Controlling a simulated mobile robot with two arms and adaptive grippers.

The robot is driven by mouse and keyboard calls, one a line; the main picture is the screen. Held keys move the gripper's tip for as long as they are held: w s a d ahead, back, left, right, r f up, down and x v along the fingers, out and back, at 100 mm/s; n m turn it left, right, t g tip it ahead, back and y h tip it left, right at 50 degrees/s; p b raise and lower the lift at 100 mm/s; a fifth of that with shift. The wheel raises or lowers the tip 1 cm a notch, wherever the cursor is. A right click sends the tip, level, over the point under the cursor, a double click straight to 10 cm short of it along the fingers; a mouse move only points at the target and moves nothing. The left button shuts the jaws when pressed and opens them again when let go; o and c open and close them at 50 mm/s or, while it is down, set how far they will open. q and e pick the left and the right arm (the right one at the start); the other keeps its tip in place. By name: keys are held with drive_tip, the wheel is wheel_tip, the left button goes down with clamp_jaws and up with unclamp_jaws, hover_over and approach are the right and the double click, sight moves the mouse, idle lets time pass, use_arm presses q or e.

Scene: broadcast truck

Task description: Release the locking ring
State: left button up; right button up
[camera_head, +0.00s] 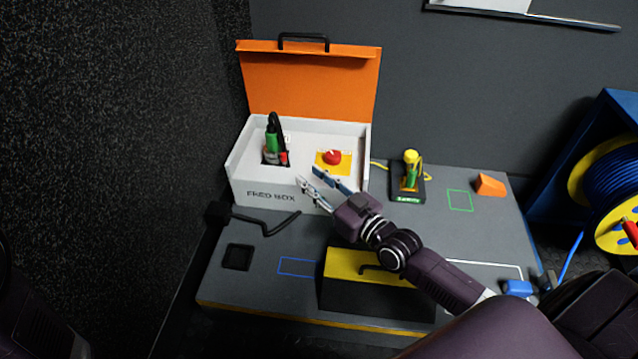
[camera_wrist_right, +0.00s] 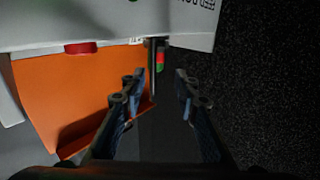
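The white box (camera_head: 250,185) marked "FEED BOX" stands with its orange lid (camera_head: 310,82) open. A green and black plug (camera_head: 271,140) stands upright in a dark recess at its left, with a small red part (camera_head: 284,157) beside its base. The plug's green and red parts show in the right wrist view (camera_wrist_right: 159,60). I cannot make out a separate locking ring. My right gripper (camera_head: 306,175) is open and empty over the box's front, right of the plug and apart from it; its spread fingers show in the wrist view (camera_wrist_right: 160,82). My left gripper is not in view.
A red knob (camera_head: 332,157) sits on a yellow plate in the box. A yellow-green connector (camera_head: 411,170) stands on a black base right of it. A yellow-topped black case (camera_head: 350,290) lies in front, under my right arm. A blue cable reel (camera_head: 605,180) stands far right.

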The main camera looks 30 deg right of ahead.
drive_tip(key=shift+v, duration=1.1)
